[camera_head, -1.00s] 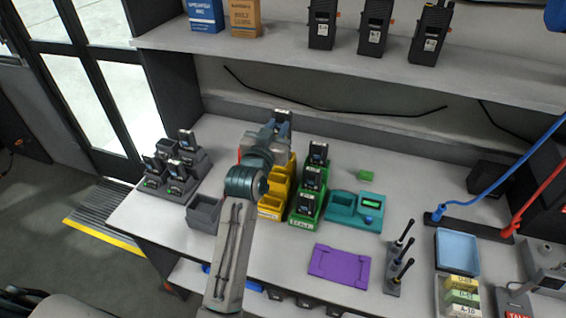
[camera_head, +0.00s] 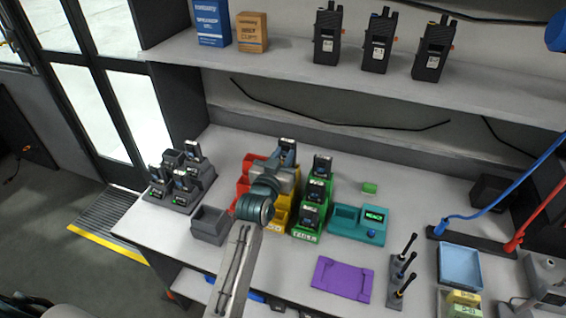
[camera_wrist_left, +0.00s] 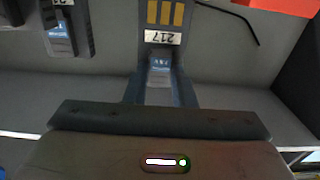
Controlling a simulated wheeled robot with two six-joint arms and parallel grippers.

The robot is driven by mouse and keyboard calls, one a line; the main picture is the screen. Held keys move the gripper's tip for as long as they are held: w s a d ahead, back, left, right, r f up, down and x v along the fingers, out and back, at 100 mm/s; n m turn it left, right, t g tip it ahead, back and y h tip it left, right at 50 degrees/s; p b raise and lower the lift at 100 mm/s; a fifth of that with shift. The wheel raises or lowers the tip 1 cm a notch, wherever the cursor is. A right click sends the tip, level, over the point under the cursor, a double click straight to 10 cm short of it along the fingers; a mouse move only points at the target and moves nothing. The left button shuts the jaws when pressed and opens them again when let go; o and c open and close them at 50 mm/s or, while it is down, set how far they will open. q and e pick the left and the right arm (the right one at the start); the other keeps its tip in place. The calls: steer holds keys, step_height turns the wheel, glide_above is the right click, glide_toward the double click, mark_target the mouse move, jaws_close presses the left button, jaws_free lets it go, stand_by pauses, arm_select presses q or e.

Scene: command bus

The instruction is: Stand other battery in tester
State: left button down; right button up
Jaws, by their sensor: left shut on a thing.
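My left gripper (camera_head: 284,176) is shut on a dark battery (camera_head: 287,146) over the yellow and red racks. In the left wrist view the held battery (camera_wrist_left: 164,38) shows gold contacts and a white label reading 217, upside down, between my gripper's fingers (camera_wrist_left: 160,80). The teal tester (camera_head: 343,230) stands to the right, beyond the green rack. Its bay looks empty and its small screen is lit green. My right gripper is not in view.
A green rack (camera_head: 303,237) holding several batteries stands between my left gripper and the tester. The yellow rack (camera_head: 280,222) and red rack (camera_head: 244,188) are partly hidden by my arm. The shelf (camera_head: 350,85) overhangs behind.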

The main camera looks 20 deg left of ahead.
arm_select(q)
step_height(320, 180, down, 2)
steer(key=shift+f+p, duration=0.1)
steer(key=shift+p, duration=0.5)
steer(key=shift+f, duration=0.25)
steer(key=shift+f, duration=0.2)
steer(key=c, duration=1.2)
jaws_free()
